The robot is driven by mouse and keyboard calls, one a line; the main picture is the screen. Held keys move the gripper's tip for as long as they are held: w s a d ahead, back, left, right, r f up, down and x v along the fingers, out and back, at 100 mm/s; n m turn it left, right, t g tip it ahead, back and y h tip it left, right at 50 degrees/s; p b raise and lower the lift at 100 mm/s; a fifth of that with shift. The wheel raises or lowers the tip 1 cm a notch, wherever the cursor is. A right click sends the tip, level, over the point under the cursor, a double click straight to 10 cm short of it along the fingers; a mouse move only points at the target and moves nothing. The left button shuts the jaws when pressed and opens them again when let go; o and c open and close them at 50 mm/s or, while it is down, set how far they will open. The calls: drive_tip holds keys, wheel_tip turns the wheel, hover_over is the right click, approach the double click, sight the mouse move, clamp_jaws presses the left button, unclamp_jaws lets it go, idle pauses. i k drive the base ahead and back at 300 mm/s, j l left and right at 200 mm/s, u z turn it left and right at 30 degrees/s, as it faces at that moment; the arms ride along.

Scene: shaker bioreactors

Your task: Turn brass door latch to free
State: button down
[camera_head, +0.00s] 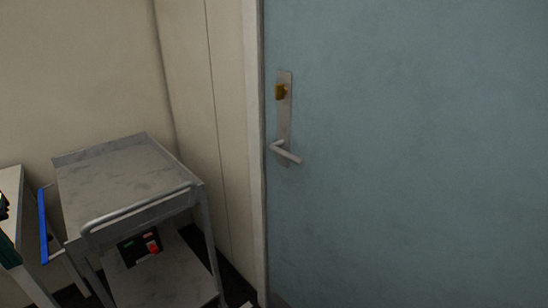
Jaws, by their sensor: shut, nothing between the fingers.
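The brass latch (281,92) is a small gold-coloured piece near the top of a grey metal plate (286,120) on the blue-grey door (410,150). A grey lever handle (287,152) sticks out from the lower part of the same plate, below the latch. The latch is too small in view to tell how far it is turned. The door stands in its frame and looks shut. My gripper is not in view.
A grey metal cart (130,180) with a push bar stands left of the door. A dark box with red and green parts (140,248) sits on its lower shelf. A white table edge (12,205) and a blue bar (43,226) are at far left.

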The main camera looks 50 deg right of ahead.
sight(280, 90)
drive_tip(key=j+z, duration=0.15)
drive_tip(key=z, duration=1.1)
drive_tip(key=k+j+z, duration=0.15)
drive_tip(key=z, duration=0.25)
drive_tip(key=k+z, duration=0.65)
drive_tip(key=z, duration=0.15)
drive_tip(key=k+z, duration=0.1)
drive_tip(key=k, duration=0.3)
drive_tip(key=k+l, duration=0.15)
drive_tip(key=k, duration=0.25)
drive_tip(key=i+j, duration=0.9)
drive_tip(key=i+j+u, duration=0.2)
drive_tip(key=u, duration=0.25)
drive_tip(key=i+j+u, duration=0.1)
drive_tip(key=i+u, duration=0.15)
drive_tip(key=u, duration=0.2)
drive_tip(key=i+u, duration=0.25)
drive_tip(key=u, duration=0.2)
